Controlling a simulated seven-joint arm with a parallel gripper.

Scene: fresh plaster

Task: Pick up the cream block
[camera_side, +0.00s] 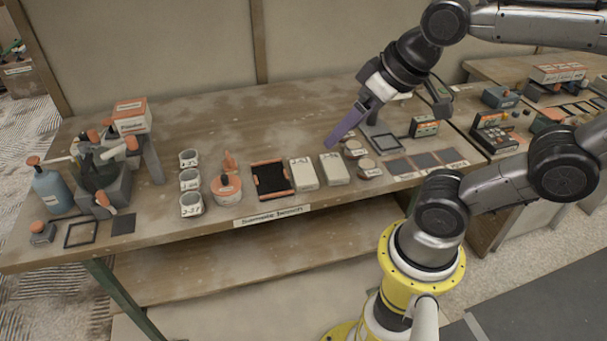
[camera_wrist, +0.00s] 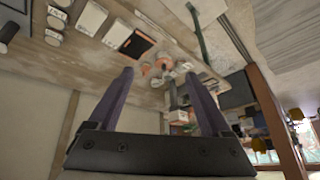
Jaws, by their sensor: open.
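Two cream blocks lie side by side near the front edge of the bench: a left one (camera_side: 303,174) and a right one (camera_side: 334,168). Both also show at the top of the wrist view, one (camera_wrist: 117,34) beside the black tray and the other (camera_wrist: 91,18) farther left. I cannot tell which one the task means. My gripper (camera_side: 331,142) points down and left, with its purple fingers above the bench behind the right block, apart from both blocks. In the wrist view its fingers (camera_wrist: 159,75) stand wide apart with nothing held between them.
A black tray with an orange rim (camera_side: 256,191) sits close left of the blocks. An orange-topped jar (camera_side: 227,188) and white cups (camera_side: 190,181) stand farther left. Small round pots (camera_side: 369,168) are close on the right. The bench (camera_side: 240,125) behind the blocks is mostly clear.

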